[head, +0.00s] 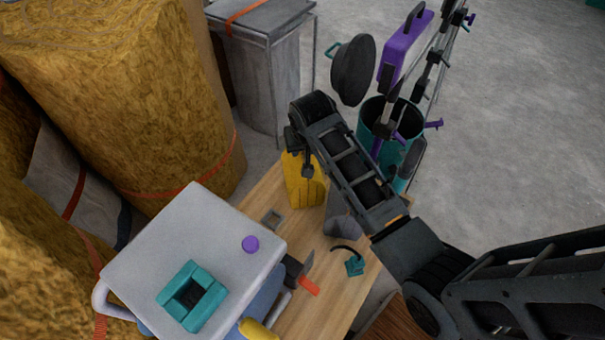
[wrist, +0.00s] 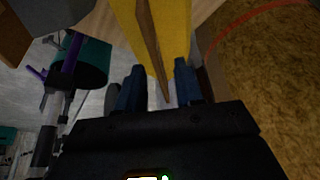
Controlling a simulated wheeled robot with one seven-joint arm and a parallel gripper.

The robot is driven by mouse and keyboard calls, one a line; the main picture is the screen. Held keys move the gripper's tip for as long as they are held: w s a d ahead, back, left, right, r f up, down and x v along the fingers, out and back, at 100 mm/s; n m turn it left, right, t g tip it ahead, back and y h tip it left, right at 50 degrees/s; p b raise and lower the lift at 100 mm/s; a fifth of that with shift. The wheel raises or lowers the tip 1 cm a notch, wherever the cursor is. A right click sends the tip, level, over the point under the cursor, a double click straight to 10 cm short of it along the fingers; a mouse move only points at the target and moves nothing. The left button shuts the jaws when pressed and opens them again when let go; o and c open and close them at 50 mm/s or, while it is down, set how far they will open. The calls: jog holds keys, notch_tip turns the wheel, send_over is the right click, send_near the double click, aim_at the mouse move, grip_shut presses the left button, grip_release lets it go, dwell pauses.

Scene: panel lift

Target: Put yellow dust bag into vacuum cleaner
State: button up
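The yellow dust bag (head: 303,180) stands upright near the back of the wooden table, partly hidden by my arm. My gripper (head: 299,152) is at its top. In the wrist view the bag (wrist: 138,22), with a brown strip along it, lies just ahead of my gripper (wrist: 160,85). The two dark fingers are apart, and the bag's near edge lies between or just beyond them; I cannot tell whether they touch it. A pale grey box (head: 215,222) with a teal square frame around a dark opening, a purple knob and a side handle looks like the vacuum cleaner, at the lower left.
The wooden table (head: 330,285) holds a small grey frame (head: 271,218), an orange-handled tool (head: 309,287) and a teal piece (head: 355,266). Large yellow-brown rolls (head: 120,90) stand at left. A teal bin (head: 375,120) with purple-handled tools stands behind my arm.

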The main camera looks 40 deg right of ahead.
jog(key=shift+x, duration=0.9)
jog(key=shift+f, duration=0.2)
jog(key=shift+c, duration=0.4)
grip_shut()
